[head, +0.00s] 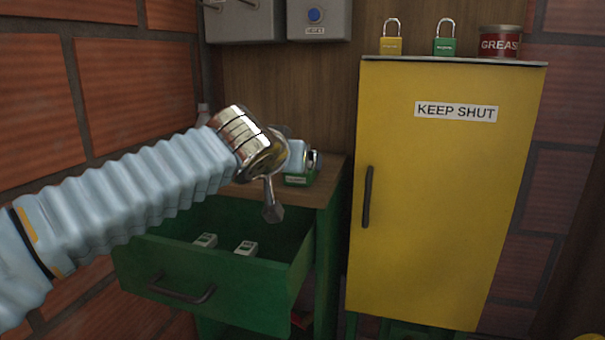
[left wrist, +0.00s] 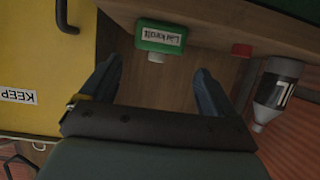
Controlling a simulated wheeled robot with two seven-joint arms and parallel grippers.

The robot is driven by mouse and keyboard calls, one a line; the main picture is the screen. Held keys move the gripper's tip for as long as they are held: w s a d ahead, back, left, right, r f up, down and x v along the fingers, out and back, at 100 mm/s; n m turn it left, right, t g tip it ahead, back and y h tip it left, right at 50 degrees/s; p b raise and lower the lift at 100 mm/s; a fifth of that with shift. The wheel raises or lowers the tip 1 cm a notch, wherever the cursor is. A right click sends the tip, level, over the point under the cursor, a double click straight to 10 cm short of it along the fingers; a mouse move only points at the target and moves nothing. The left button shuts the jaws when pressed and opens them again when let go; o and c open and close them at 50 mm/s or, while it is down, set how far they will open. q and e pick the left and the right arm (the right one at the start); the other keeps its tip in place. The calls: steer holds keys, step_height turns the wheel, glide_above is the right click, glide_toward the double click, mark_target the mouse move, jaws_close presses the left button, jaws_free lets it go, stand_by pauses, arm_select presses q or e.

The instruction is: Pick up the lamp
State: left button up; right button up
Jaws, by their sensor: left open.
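No lamp can be made out for certain. A small green box (head: 297,180) with a white label sits on the wooden top of the green cabinet; in the left wrist view the green box (left wrist: 174,28) has a short pale stub, and its label is hard to read. Whether it belongs to the lamp I cannot tell. My left gripper (left wrist: 155,88) is open and empty, its fingers pointing toward the wooden top, with the box just beyond the fingertips. In the head view my wrist hides most of the gripper and part of that top. My right gripper is not in view.
The green drawer (head: 215,275) below stands open with two small pale items in it. A yellow cabinet (head: 440,200) stands at the right, with two padlocks and a red can (head: 500,43) on top. A labelled bottle (left wrist: 277,92) stands beside the gripper.

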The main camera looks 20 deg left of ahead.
arm_select(q)
steer(key=x, duration=0.4)
steer(key=p+x, duration=0.1)
steer(key=x, duration=0.2)
steer(key=shift+w+d+f+p, duration=0.15)
steer(key=shift+d+f+p, duration=0.1)
steer(key=shift+f+p, duration=0.1)
steer(key=shift+w+f, duration=0.15)
steer(key=shift+w, duration=0.05)
steer(key=c, duration=1.2)
